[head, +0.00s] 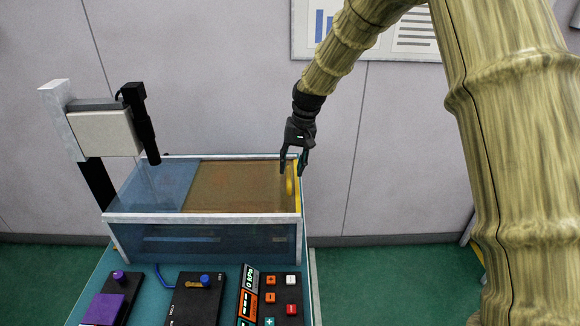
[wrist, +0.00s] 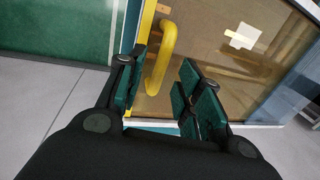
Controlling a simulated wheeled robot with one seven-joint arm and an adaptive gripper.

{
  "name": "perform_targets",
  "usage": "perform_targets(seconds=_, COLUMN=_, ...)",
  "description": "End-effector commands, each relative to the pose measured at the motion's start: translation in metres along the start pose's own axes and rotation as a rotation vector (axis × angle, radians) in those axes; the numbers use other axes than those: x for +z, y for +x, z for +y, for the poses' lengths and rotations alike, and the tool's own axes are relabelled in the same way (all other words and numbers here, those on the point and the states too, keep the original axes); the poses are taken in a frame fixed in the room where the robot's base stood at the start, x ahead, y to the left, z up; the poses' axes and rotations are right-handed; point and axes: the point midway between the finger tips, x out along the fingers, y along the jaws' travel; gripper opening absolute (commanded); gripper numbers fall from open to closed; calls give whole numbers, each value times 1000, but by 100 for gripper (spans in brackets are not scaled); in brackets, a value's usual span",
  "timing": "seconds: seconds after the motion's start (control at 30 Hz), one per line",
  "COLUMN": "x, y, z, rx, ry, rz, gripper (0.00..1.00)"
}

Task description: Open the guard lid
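The guard lid (head: 240,185) is an amber see-through panel lying over the right part of a blue see-through enclosure (head: 150,190). It looks shut. A yellow handle (head: 290,186) sits at its right end. In the wrist view the yellow handle (wrist: 163,55) stands between my two fingers, nearer the left one, and the amber lid (wrist: 215,65) spreads behind it. My gripper (head: 293,165) points down at the lid's right end. In the wrist view my gripper (wrist: 160,95) is open, with a clear gap between the handle and the right finger. Contact with the left finger cannot be told.
A camera-like unit (head: 106,133) on a post (head: 80,125) stands at the left of the enclosure. In front are a purple block (head: 103,308), a black plate with a blue knob (head: 196,298) and a button panel (head: 283,295). Green floor (head: 390,285) lies free at the right.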

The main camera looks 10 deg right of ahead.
Motion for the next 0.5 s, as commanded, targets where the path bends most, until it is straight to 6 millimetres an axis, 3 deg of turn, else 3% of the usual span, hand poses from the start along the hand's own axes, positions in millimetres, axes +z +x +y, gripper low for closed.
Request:
perform_targets(seconds=0.23, x=0, y=20, z=-1, rx=0, ry=-2, rz=0, gripper=35)
perform_targets(seconds=0.5, x=0, y=24, z=-2, rx=0, ry=-3, rz=1, gripper=35)
